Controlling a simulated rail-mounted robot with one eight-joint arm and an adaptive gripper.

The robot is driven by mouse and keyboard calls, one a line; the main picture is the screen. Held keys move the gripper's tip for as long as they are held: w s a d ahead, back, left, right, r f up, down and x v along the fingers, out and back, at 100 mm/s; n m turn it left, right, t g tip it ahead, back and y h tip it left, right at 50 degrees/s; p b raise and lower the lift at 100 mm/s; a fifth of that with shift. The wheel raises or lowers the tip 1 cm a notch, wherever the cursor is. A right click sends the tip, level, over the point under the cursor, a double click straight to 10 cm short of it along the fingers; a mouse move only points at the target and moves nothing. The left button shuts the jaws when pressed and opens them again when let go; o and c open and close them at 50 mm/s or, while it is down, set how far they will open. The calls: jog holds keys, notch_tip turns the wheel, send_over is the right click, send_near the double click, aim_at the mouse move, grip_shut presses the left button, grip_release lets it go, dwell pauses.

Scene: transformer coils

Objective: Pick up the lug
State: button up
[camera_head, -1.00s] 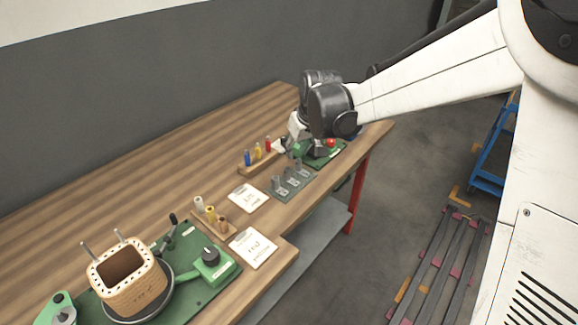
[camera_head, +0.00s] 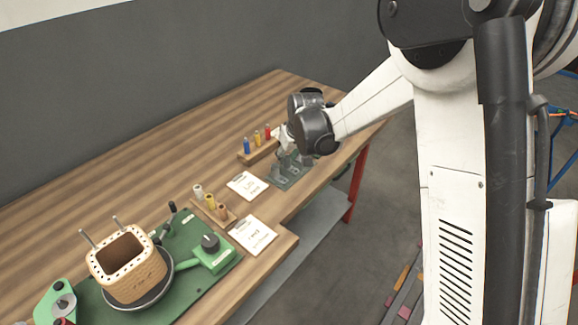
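Several small grey pieces, likely the lugs (camera_head: 281,173), stand on a dark grey-green plate (camera_head: 292,184) near the front edge of the wooden table. My gripper (camera_head: 284,152) is just above and behind this plate, pointing down. The black wrist of my arm covers part of it and the plate's right end. The gripper's fingers are small and partly hidden, so I cannot tell whether they are open or hold anything.
A wooden block with blue, yellow and red pegs (camera_head: 257,152) stands close to the gripper's left. Two white cards (camera_head: 247,185) and a spool rack (camera_head: 229,217) lie nearer. A wooden coil form (camera_head: 131,277) sits on a green base at the lower left.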

jog(key=shift+x, duration=1)
grip_shut()
jog(key=shift+r, duration=0.1)
jog(key=shift+r, duration=0.5)
jog(key=r, duration=0.2)
jog(key=s+a+r, duration=0.1)
jog(key=shift+r, duration=0.35)
jog(key=s+a+r, duration=0.6)
jog(key=a, duration=0.2)
jog(key=shift+s+p, duration=0.3)
